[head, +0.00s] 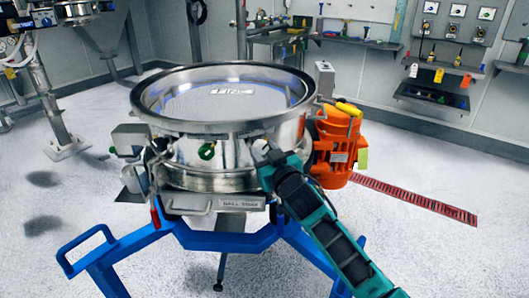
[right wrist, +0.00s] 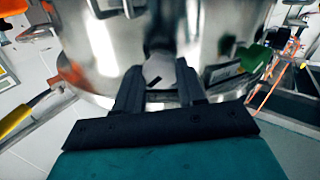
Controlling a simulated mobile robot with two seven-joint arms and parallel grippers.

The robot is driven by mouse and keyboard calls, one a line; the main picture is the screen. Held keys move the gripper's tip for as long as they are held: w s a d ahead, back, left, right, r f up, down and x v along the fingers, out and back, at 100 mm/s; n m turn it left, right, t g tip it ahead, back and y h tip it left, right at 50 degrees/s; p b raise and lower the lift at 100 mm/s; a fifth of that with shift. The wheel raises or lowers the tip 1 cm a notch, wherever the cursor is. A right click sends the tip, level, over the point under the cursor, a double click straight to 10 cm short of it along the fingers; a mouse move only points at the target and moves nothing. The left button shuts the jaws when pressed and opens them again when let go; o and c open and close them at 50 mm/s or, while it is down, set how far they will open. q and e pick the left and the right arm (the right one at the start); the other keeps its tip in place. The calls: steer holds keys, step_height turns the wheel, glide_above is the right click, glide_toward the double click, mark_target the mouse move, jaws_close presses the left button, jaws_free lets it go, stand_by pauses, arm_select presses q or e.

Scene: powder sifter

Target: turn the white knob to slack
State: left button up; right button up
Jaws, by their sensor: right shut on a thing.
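The steel powder sifter (head: 215,148) stands on a blue frame, with a round open top and a mesh inside. The white knob (right wrist: 158,72), with a short black mark on its face, sits on the sifter's shiny side wall in the right wrist view. My right gripper (right wrist: 160,82) has its two dark fingers on either side of the knob and is shut on it. In the head view my right gripper (head: 268,156) reaches the front wall from the lower right and mostly hides the knob. My left gripper is not in view.
An orange motor (head: 336,145) with a yellow handle is on the sifter's right side, close to my right arm. The blue frame (head: 150,240) spreads below. A workbench and wall panels stand behind.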

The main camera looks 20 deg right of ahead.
steer(key=shift+c, duration=0.6)
steer(key=shift+n, duration=0.3)
steer(key=n+p, duration=0.1)
steer(key=n, duration=0.1)
steer(key=shift+r+n, duration=0.1)
steer(key=shift+n, duration=0.3)
steer(key=n+p, duration=0.1)
steer(key=n, duration=0.3)
steer(key=shift+n+p, duration=0.3)
steer(key=shift+p, duration=0.05)
steer(key=n, duration=0.5)
steer(key=shift+p, duration=0.35)
steer(key=shift+n, duration=2.4)
steer(key=o, duration=1.1)
steer(key=shift+c, duration=0.2)
